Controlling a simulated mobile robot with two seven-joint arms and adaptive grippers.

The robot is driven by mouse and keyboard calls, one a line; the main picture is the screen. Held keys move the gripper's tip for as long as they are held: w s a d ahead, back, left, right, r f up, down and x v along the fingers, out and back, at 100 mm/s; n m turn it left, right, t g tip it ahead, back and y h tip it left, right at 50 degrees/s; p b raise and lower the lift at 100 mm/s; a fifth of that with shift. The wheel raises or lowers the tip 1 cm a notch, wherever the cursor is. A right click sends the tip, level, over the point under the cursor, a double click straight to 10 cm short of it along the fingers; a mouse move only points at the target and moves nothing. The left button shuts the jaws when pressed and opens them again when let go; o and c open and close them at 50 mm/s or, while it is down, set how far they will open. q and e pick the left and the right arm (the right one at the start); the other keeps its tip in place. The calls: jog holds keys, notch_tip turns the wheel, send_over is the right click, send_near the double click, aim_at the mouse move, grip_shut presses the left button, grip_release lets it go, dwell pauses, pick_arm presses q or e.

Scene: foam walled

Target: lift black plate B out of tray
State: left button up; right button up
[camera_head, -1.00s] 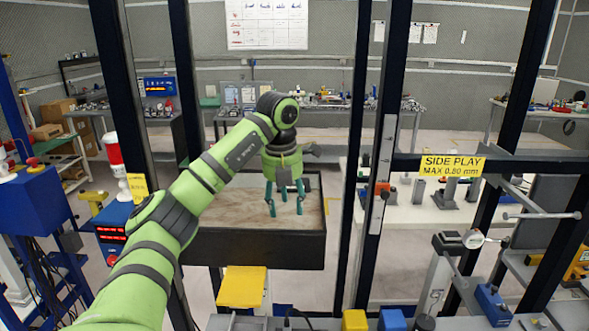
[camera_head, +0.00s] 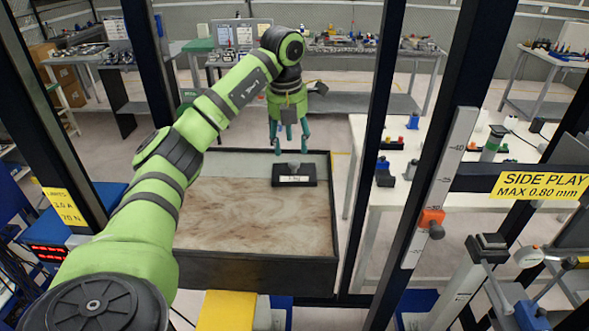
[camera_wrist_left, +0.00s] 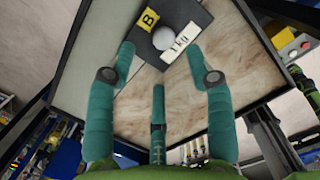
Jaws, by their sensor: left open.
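Black plate B (camera_head: 310,174) lies in the far right corner of the tray (camera_head: 262,271). It has a grey knob and a white "1 kg" label. In the left wrist view the plate (camera_wrist_left: 150,44) shows at the top with a yellow "B" tag and a round pale knob; its far part is cut off. My left gripper (camera_head: 290,140) is open and empty, its three teal fingers pointing down above the tray's far side, near the plate. In the left wrist view the left gripper's fingers (camera_wrist_left: 160,62) are spread short of the knob. My right gripper is out of view.
Dark uprights (camera_head: 372,130) stand on both sides of the tray. A crossbar with a yellow "SIDE PLAY" sign (camera_head: 541,185) is at right. A white table (camera_head: 425,187) with small parts stands beyond the right upright. The rest of the tray floor is bare.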

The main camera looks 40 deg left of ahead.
aim_at(295, 162)
pick_arm(q)
jog(key=shift+d+f+p, duration=0.25)
jog(key=shift+f+p, duration=0.35)
jog(key=shift+f, duration=0.15)
jog(key=f, duration=0.1)
jog(key=w+f+p, duration=0.1)
jog(key=f, duration=0.1)
jog(key=shift+a+f, duration=0.1)
jog(key=shift+f, duration=0.15)
jog(key=shift+f+p, duration=0.25)
jog(key=shift+p, duration=0.05)
jog(key=shift+c, duration=1.2)
grip_shut()
jog(key=shift+r, duration=0.1)
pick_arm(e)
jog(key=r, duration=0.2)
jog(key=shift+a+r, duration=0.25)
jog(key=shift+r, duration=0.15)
